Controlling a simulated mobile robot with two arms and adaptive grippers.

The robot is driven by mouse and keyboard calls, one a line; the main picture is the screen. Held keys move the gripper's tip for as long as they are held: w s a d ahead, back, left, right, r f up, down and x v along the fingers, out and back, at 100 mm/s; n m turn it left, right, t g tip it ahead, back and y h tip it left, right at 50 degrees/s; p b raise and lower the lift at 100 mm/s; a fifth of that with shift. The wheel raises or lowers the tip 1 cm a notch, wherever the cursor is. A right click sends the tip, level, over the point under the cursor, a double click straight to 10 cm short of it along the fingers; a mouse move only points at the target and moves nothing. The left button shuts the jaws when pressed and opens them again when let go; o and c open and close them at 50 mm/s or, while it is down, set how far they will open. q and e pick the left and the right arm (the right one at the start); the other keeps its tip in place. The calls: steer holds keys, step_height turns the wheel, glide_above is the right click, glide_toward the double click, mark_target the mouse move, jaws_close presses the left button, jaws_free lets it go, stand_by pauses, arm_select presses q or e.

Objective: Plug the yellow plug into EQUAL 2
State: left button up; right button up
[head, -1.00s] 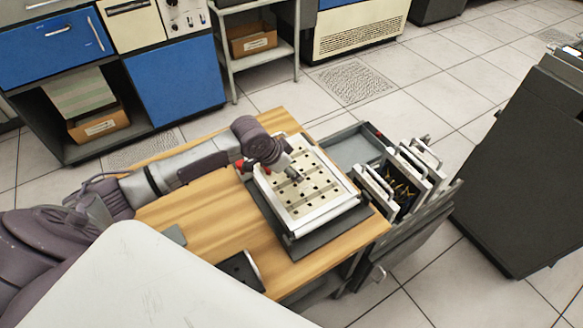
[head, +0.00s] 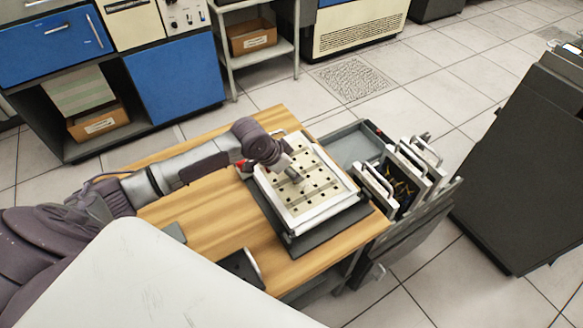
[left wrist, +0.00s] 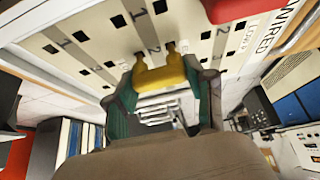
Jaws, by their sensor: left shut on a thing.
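My left gripper (head: 294,178) is low over the cream plugboard (head: 322,212) on the wooden table. In the left wrist view, its green fingers (left wrist: 160,100) are shut on the yellow plug (left wrist: 162,76). The plug's two ends point at the board (left wrist: 92,35), close to a printed 2. I cannot tell whether they are in the holes or just short of them. The board has rows of square dark holes, numbers and a partly visible WIRED label (left wrist: 278,28). I cannot read EQUAL. My right gripper is not in view.
The board lies in a dark-based frame. A grey tray (head: 352,144) and a rack of upright panels with handles (head: 400,178) stand right of it. A red thing (head: 243,166) is at the board's left edge. The table's left part (head: 200,215) is mostly clear.

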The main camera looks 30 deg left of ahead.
arm_select(q)
steer(key=shift+s+f, duration=0.1)
steer(key=shift+f, duration=0.65)
stand_by(0.8)
steer(key=o, duration=1)
steer(key=shift+r, duration=0.1)
steer(key=v, duration=1.1)
steer(key=shift+s+a+r, duration=0.1)
steer(key=shift+a+r, duration=0.05)
steer(key=shift+r, duration=0.2)
